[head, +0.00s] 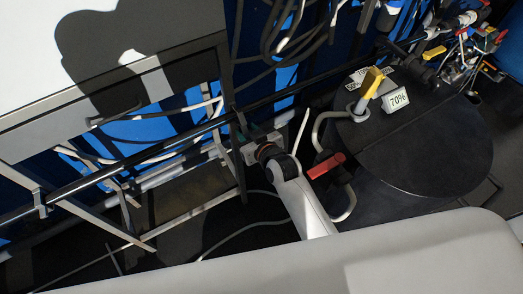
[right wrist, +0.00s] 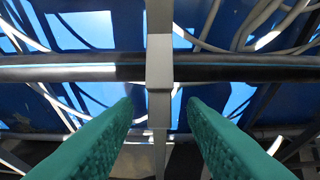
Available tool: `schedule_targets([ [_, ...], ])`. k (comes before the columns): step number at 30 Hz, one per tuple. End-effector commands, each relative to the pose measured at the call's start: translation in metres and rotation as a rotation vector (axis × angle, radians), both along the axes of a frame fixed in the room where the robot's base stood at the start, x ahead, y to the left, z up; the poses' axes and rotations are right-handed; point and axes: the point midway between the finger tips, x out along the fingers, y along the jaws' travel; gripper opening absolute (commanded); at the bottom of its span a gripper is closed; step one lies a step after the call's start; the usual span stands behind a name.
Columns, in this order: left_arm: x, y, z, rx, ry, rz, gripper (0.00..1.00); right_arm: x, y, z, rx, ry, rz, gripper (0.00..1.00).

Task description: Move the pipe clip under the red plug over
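A red plug or handle (head: 326,165) sits on the pale curved pipe beside the black round tank. I cannot make out a pipe clip under it. My right gripper (head: 243,137) is left of the red plug, by the long dark pipe and an upright grey strut. In the right wrist view its green fingers (right wrist: 159,110) are apart with nothing gripped. Ahead of them a grey upright bracket (right wrist: 160,55) crosses the dark horizontal pipe (right wrist: 90,69); I cannot tell whether it is the clip. My left gripper is not in view.
The black tank (head: 430,150) carries a yellow-handled part (head: 371,83) and a "70%" label (head: 397,99). Grey struts, cables and blue panels crowd the left and back. A large pale panel (head: 150,70) stands at upper left. Loose hoses lie on the dark floor.

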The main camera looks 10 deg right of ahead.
Motion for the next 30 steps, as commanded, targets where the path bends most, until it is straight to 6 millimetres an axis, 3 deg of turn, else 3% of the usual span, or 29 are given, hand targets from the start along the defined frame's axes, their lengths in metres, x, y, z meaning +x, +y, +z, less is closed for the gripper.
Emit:
schedule_targets([
  [6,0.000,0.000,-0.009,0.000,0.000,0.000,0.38,-0.052,-0.017,-0.003,-0.002,0.004,0.000,0.38],
  [13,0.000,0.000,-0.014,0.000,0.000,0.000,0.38,-0.088,-0.028,-0.002,0.000,0.002,0.001,0.38],
  [19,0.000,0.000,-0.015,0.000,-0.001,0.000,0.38,-0.099,-0.032,0.000,0.000,0.000,0.001,0.38],
  [30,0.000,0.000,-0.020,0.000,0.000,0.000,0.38,-0.099,-0.032,-0.004,0.004,-0.014,-0.004,0.38],
])
